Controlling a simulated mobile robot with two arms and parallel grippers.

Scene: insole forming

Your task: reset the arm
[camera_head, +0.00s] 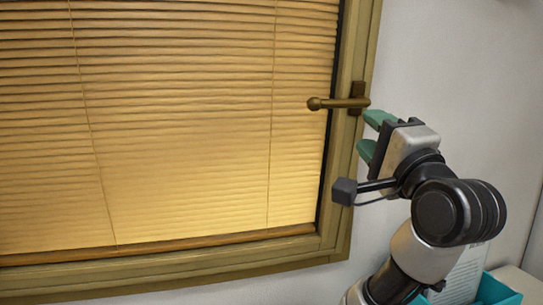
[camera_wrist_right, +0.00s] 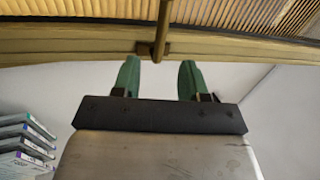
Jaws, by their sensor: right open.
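My right gripper (camera_head: 368,134) has green fingers and is raised beside the window frame, just below and right of the brass window handle (camera_head: 338,103). The handle lies level, pointing left from its mount on the frame. In the right wrist view, the two fingers of the right gripper (camera_wrist_right: 158,78) stand apart with nothing between them. The handle (camera_wrist_right: 161,32) shows above and between the fingertips there. I cannot tell for sure whether a finger touches it. My left gripper is in neither view.
A window with closed yellow blinds (camera_head: 180,130) fills the left, inside an olive frame (camera_head: 338,190). White wall lies to the right. A teal bin (camera_head: 497,290) stands at the lower right. A stack of boxes (camera_wrist_right: 25,142) shows at the left in the wrist view.

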